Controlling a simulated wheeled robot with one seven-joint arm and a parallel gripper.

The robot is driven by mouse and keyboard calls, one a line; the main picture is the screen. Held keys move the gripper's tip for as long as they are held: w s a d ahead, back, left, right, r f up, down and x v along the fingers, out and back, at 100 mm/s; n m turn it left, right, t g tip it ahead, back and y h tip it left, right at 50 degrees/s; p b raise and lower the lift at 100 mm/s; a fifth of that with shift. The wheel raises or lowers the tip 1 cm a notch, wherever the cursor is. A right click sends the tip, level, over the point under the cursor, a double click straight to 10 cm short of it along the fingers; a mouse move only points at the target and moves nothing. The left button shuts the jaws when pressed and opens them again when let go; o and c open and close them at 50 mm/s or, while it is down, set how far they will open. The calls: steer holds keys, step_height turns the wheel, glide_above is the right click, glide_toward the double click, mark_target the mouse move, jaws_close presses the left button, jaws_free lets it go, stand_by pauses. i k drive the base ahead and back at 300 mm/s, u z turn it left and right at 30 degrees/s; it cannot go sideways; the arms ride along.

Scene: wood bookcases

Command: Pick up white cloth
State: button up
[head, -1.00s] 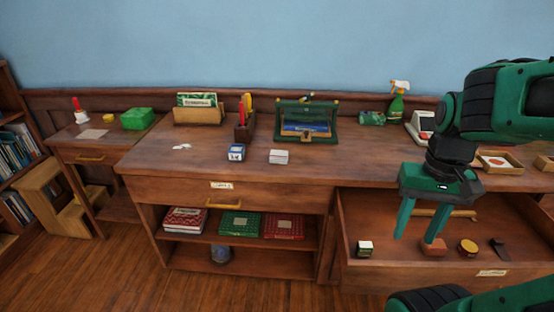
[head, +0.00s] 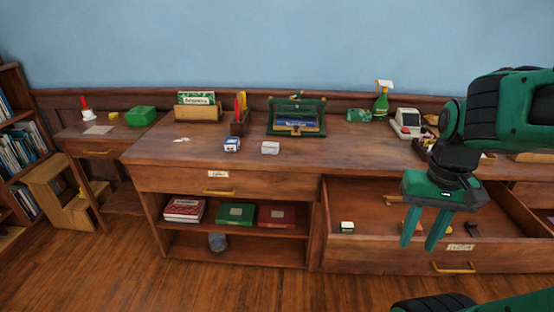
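A small crumpled white piece (head: 181,140) lies on the left part of the long desk's top. A flat pale sheet (head: 98,130) lies on the small side table at the left. I cannot tell for sure which of them is the white cloth. My gripper (head: 418,246) hangs at the right, fingers down and apart, with nothing between them. It shows in front of the pulled-out drawer, far to the right of both white pieces, and hides part of the drawer's contents.
The open drawer (head: 375,256) juts out under the desk (head: 330,158) and holds several small items. A blue-and-white box (head: 231,145), a white box (head: 270,147) and a pen holder (head: 239,127) stand on the desk. A wooden step stool (head: 62,195) stands at the left. The front floor (head: 200,285) is clear.

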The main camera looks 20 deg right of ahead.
mark_target(268, 147)
steer(key=k, duration=0.9)
steer(key=u, duration=0.5)
steer(key=i, duration=0.9)
steer(key=u, duration=0.4)
steer(key=i, duration=1)
steer(key=z, duration=0.75)
steer(key=i, duration=0.65)
steer(key=z, duration=0.5)
